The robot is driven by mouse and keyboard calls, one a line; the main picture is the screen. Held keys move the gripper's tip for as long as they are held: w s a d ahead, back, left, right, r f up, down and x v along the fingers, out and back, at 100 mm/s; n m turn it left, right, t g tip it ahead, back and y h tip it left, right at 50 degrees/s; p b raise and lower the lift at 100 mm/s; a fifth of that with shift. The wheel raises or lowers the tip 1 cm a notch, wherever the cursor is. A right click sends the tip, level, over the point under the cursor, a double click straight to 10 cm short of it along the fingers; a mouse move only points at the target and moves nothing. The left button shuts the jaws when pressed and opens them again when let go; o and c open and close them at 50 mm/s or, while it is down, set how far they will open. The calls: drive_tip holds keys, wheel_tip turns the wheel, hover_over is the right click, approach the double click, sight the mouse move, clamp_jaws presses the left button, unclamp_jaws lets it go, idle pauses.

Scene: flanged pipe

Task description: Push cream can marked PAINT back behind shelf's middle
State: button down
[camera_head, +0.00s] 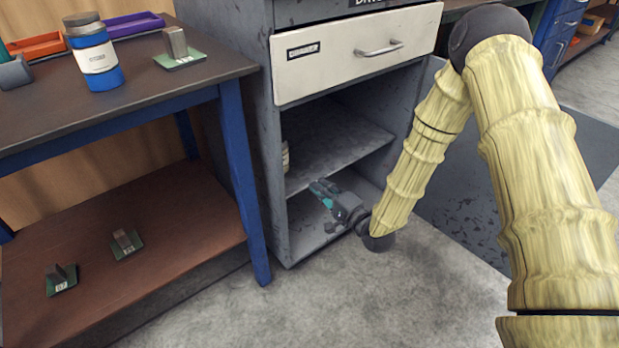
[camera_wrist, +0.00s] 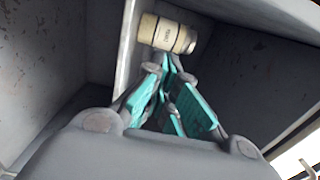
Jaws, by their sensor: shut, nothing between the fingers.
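The cream can (camera_head: 285,157) stands upright on the shelf (camera_head: 335,143) inside the grey cabinet, close to its left wall. That wall hides most of it in the head view. In the wrist view the can (camera_wrist: 160,36) shows sideways, with dark lettering too small to read surely and a dark band near one end. My gripper (camera_head: 318,187) is at the cabinet's open front, near the shelf's front edge. Its teal fingers are shut and empty. In the wrist view the fingertips (camera_wrist: 168,62) point at the can, just in front of it; whether they touch I cannot tell.
A cream drawer (camera_head: 355,50) is above the shelf opening, and a lower compartment is below. The cabinet's open door (camera_head: 470,200) is at the right, behind my arm. A blue-legged workbench (camera_head: 230,135) with a blue jar (camera_head: 95,60) stands close at the left.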

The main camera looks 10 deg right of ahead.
drive_tip(key=b, duration=0.5)
approach(288, 160)
drive_tip(key=x, duration=0.5)
drive_tip(key=shift+w+a, duration=0.1)
drive_tip(key=shift+w+a+r, duration=0.1)
drive_tip(key=shift+w+a, duration=0.25)
drive_tip(key=shift+w, duration=0.25)
